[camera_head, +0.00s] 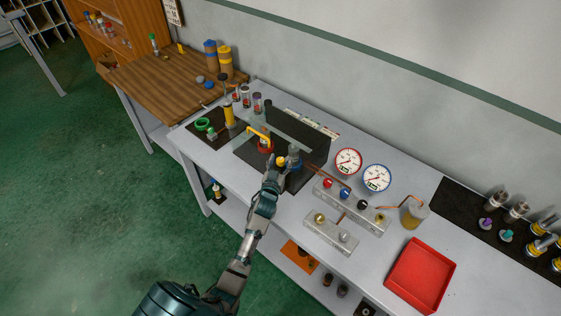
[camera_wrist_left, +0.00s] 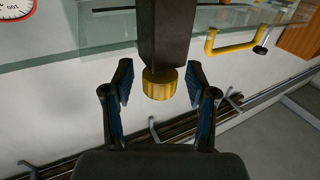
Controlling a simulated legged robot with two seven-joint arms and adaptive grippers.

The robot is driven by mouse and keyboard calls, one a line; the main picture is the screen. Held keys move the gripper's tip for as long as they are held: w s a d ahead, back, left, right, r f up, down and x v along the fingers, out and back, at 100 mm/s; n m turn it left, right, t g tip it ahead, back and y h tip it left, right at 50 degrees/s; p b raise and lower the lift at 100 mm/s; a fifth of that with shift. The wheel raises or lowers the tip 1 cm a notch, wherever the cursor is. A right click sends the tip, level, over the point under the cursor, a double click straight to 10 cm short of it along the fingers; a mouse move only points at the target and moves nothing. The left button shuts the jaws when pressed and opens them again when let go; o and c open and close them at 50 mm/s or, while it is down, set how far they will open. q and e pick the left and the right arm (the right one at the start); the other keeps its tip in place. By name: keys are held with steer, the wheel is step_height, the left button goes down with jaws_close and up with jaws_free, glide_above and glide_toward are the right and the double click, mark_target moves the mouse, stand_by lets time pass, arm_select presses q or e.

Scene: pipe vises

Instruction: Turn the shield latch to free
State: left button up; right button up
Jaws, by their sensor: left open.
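The shield latch shows in the left wrist view as a brass knob (camera_wrist_left: 160,85) on the end of a dark block (camera_wrist_left: 166,35). In the head view it is a small yellow spot (camera_head: 281,161). My left gripper (camera_head: 279,167) is at the vise station in the head view. In the left wrist view its fingers (camera_wrist_left: 159,80) are open, one on each side of the knob, with a visible gap to both. The clear shield (camera_wrist_left: 105,25) has a yellow handle (camera_wrist_left: 232,46), also seen in the head view (camera_head: 260,134). My right gripper is not in view.
Two gauges, red-rimmed (camera_head: 348,161) and blue-rimmed (camera_head: 376,178), stand right of the station. A metal valve block (camera_head: 349,202) is in front of them. A red tray (camera_head: 421,276) lies nearer, at the right. A yellow-topped post (camera_head: 229,117) stands left of the shield.

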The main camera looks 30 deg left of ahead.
arm_select(q)
jaws_close()
stand_by(0.3)
